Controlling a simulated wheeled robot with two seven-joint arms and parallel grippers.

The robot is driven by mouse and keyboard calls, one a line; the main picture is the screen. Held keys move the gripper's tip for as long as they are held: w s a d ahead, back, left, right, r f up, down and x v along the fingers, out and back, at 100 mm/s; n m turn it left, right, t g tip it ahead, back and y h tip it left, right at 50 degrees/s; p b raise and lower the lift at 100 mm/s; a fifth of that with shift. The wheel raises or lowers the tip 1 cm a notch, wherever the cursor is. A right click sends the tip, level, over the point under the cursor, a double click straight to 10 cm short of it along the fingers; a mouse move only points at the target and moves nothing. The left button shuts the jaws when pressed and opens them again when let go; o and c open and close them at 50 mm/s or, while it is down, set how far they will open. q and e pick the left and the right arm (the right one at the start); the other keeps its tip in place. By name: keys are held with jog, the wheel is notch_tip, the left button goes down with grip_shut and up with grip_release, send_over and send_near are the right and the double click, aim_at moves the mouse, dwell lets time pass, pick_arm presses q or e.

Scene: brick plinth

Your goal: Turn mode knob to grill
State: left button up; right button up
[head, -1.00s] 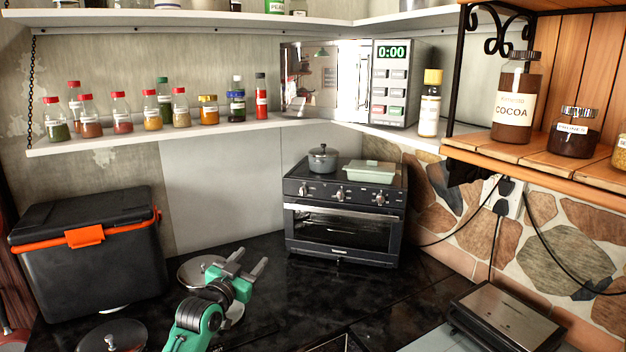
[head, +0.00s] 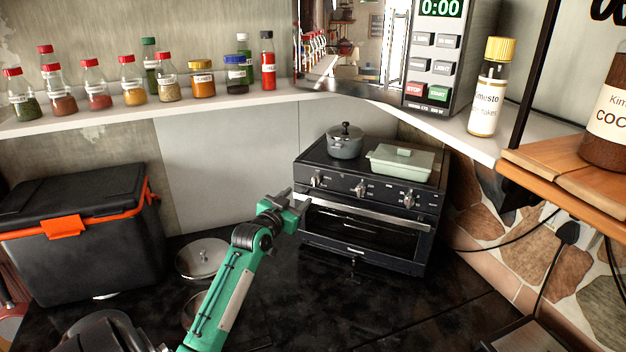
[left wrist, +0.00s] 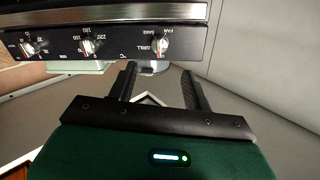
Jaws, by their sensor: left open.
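The black toaster oven (head: 365,247) stands on the dark counter with a row of three silver knobs on its upper front. The mode knob (head: 317,180) is the left one in the head view. In the left wrist view the mode knob (left wrist: 160,45) is the right one, with GRILL and FAN BAKE lettering around it; its exact setting is too small to read. My left gripper (head: 294,200) is open and empty, just in front of the oven's left front side. In the left wrist view its fingers (left wrist: 158,78) point towards the mode knob, apart from it. My right gripper is not in view.
A grey pot (head: 344,144) and a pale green dish (head: 400,163) sit on the oven. A door handle (head: 360,213) runs below the knobs. A black cooler (head: 85,245) stands left, with a metal lid (head: 202,258) beside it. A shelf (head: 200,110) hangs above.

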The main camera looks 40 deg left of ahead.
aim_at(313, 183)
pick_arm(q)
jog(key=p+x, duration=0.2)
jog(key=x, duration=0.6)
jog(key=shift+w+r+p, duration=0.1)
jog(key=shift+r+p, duration=0.05)
jog(key=shift+p, duration=0.2)
jog(key=shift+w+a, duration=0.15)
jog(key=shift+w, duration=0.55)
jog(key=c, duration=1)
